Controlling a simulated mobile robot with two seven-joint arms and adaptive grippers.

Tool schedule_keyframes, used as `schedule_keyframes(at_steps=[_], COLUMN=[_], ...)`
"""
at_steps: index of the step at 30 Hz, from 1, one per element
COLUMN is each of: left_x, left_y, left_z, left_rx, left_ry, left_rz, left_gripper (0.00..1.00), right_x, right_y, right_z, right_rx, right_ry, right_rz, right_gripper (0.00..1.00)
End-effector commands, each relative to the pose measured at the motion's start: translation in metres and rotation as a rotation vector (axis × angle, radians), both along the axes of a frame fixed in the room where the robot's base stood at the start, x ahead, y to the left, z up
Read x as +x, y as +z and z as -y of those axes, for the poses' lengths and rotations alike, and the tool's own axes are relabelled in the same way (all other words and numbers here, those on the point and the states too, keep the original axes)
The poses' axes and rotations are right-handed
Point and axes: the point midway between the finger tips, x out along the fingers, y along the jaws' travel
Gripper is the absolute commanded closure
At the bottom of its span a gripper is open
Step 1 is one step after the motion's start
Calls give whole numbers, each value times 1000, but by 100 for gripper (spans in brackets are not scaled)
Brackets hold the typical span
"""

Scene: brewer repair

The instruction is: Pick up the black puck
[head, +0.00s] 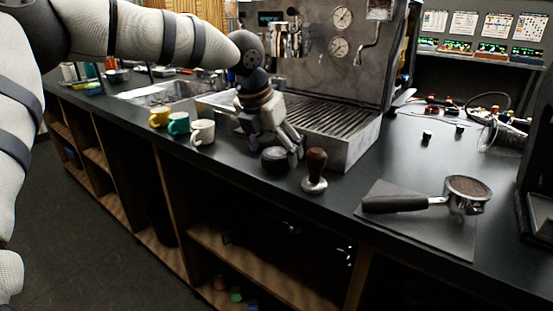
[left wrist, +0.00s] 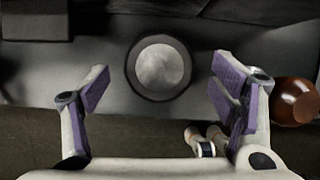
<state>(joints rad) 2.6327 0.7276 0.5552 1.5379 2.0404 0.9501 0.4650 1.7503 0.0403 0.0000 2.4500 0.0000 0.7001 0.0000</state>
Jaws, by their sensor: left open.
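The black puck (head: 274,161) sits on the dark counter in front of the espresso machine. In the left wrist view it is a round dark ring with a lighter grey top (left wrist: 158,67). My left gripper (head: 276,148) points down above the puck, with one finger just to its right in the head view. In the left wrist view my left gripper (left wrist: 158,88) is open and empty, and the puck lies between and slightly beyond its fingers. I cannot tell the exact height gap. My right gripper is not in view.
A brown-handled tamper (head: 315,172) stands close to the puck's right; it also shows in the left wrist view (left wrist: 294,102). Yellow, green and white cups (head: 203,132) stand to the left. A portafilter (head: 466,192) rests on a mat (head: 430,235) at right. The counter's front edge is near.

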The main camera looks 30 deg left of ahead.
Motion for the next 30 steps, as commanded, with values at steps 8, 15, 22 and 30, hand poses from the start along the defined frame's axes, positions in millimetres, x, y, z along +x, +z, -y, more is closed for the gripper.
schedule_keyframes(at_steps=[8,15,22,30], left_x=[3,3,4,4], left_y=[-11,-11,-11,25], left_z=[0,0,0,1], left_rx=[1,1,1,-1], left_ry=[1,0,0,0], left_rz=[-5,-5,-4,0], left_gripper=[21,71,89,89], right_x=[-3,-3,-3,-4], right_y=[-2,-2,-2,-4], right_z=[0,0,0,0], right_rx=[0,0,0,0], right_ry=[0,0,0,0], right_rz=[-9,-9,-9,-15], right_gripper=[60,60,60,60])
